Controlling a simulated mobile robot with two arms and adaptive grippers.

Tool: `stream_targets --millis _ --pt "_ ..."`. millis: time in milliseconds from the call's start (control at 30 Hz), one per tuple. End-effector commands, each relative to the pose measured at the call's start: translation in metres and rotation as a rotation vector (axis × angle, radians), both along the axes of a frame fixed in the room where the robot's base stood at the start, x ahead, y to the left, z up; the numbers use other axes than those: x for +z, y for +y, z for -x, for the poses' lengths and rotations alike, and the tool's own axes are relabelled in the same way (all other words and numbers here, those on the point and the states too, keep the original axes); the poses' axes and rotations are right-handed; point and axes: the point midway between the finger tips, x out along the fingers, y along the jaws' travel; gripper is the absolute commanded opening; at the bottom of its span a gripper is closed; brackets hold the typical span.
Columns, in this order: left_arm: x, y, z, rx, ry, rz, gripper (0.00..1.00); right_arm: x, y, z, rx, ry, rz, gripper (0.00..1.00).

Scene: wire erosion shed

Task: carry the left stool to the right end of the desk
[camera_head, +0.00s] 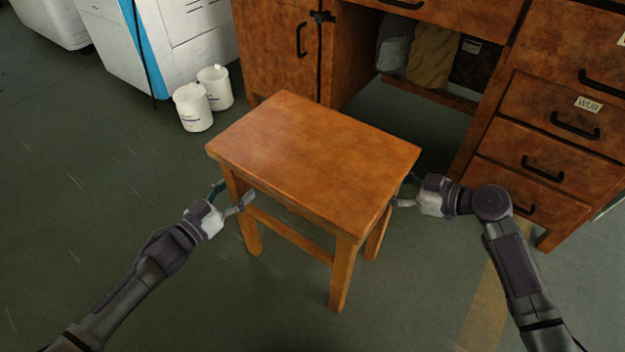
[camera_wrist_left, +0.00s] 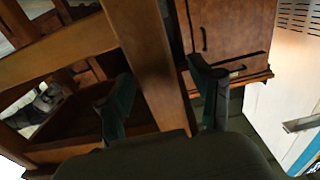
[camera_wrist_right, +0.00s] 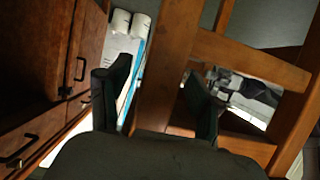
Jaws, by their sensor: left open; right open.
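A wooden stool (camera_head: 310,140) with an orange-brown rectangular seat stands upright on the floor in front of the desk (camera_head: 460,12). It is the only stool in view. My left gripper (camera_head: 231,194) is open at the stool's left side, below the seat. In the left wrist view its fingers stand on either side of a leg (camera_wrist_left: 148,65). My right gripper (camera_head: 405,190) is open at the stool's right side, partly hidden by the seat. In the right wrist view a leg (camera_wrist_right: 165,60) shows between its fingers. I cannot tell whether any finger touches a leg.
The desk has a cupboard on the left, an open knee space, and a drawer unit (camera_head: 550,150) on the right, close to my right arm. Two white buckets (camera_head: 195,108) stand left of the stool. A white and blue machine (camera_head: 165,45) is behind them. The floor at the left front is clear.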

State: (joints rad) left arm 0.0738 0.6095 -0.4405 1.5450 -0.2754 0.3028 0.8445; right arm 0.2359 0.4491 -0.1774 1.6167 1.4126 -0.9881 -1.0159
Motion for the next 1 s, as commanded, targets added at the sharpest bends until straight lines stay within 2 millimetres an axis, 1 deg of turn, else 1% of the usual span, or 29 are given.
stream_targets --millis 233,567,600,633,967,1000 --pt "-0.0003 -0.0003 -0.0001 0.000 0.001 0.000 0.65 -0.0001 0.0000 -0.0003 0.000 0.000 0.000 0.65" --pt "-0.0003 -0.0002 0.0001 0.000 0.001 0.001 0.10 0.0001 -0.0002 -0.0001 0.000 0.000 0.000 0.10" --pt "-0.0003 0.0000 0.0001 0.000 0.001 0.001 0.03 0.0001 -0.0002 -0.0001 0.000 0.000 0.000 0.03" --pt "-0.0003 0.0000 0.0001 0.000 0.001 0.000 0.00 0.0001 -0.0002 -0.0001 0.000 0.000 0.000 0.00" --pt "-0.0004 0.0001 0.0002 0.000 0.001 0.000 0.00 0.0001 -0.0003 -0.0002 0.000 0.001 -0.001 0.00" --pt "0.0069 -0.0005 -0.0016 -0.003 -0.011 0.006 0.00 0.0068 -0.0001 -0.0021 -0.002 -0.011 -0.007 0.00"
